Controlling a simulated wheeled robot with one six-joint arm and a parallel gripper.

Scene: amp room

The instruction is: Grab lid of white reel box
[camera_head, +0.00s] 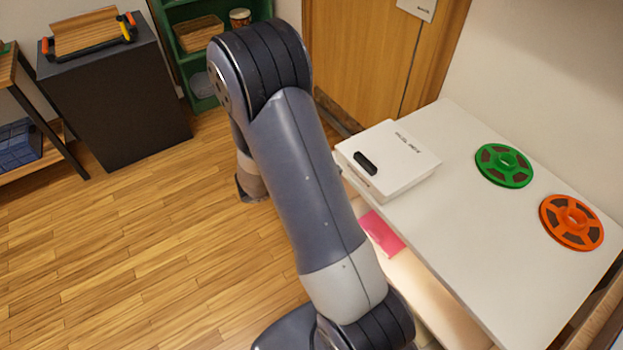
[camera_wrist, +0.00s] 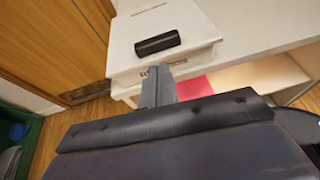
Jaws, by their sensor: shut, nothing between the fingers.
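The white reel box (camera_head: 385,172) sits at the left end of the white table, with its lid (camera_head: 396,150) on top. A black handle (camera_head: 366,162) lies along the lid's near side. In the wrist view the lid (camera_wrist: 190,22) is at the top, with its black handle (camera_wrist: 157,43) in plain sight. My gripper (camera_wrist: 157,74) is shut and empty. In that view its fingertips appear just below the handle, over the box's front side; I cannot tell whether they touch it. In the head view my arm hides the gripper.
A green reel (camera_head: 503,165) and an orange reel (camera_head: 571,222) lie on the white table (camera_head: 480,250) to the right of the box. A pink item (camera_head: 382,232) is on the shelf below. A dark cabinet (camera_head: 115,100) and a green shelf (camera_head: 190,62) stand beyond open wooden floor.

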